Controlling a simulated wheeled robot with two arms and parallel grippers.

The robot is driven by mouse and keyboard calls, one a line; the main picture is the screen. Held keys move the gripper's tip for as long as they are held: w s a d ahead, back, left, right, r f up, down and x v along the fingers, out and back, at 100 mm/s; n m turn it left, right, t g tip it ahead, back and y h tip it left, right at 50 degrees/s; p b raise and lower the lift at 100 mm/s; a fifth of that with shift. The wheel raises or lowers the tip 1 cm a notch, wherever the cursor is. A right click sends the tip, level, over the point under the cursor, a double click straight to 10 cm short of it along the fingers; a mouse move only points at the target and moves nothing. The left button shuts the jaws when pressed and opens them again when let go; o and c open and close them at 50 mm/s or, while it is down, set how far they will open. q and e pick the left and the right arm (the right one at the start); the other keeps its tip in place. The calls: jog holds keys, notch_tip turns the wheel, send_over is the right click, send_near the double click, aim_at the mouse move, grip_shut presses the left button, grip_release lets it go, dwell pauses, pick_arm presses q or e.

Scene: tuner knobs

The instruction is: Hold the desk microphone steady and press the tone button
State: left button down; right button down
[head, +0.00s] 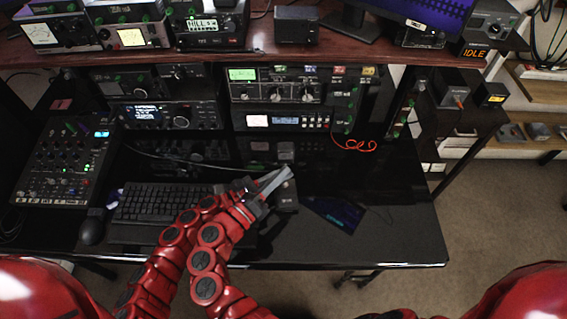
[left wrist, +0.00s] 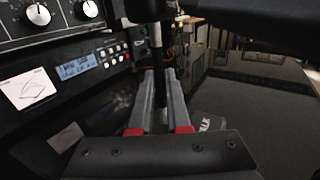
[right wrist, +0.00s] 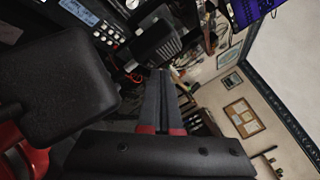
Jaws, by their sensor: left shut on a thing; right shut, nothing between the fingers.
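The desk microphone (head: 287,198) stands on the black desk right of the keyboard. In the left wrist view its dark upright stem (left wrist: 158,62) rises between my left fingers, and part of its base with the lettering "LK" (left wrist: 206,123) shows beyond them. My left gripper (left wrist: 160,85) is shut on the stem. My right gripper (head: 280,179) is shut and empty, its pale fingers slanting over the microphone. In the right wrist view its closed fingers (right wrist: 160,80) point toward a grey blocky head (right wrist: 156,40), seemingly the microphone's. I cannot make out the tone button.
The keyboard (head: 160,203) and mouse (head: 92,228) lie left. A dark tablet-like panel (head: 335,213) lies right of the microphone. Radio racks (head: 290,95) stand behind, with a red coiled cable (head: 355,145). The desk's right front is clear.

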jog(key=shift+w, duration=0.35)
dwell(0.7)
jog(key=shift+s, duration=0.8)
jog(key=s, duration=0.5)
jog(key=shift+d, duration=0.25)
dwell(0.5)
pick_arm(q)
jog(key=c, duration=0.8)
grip_release()
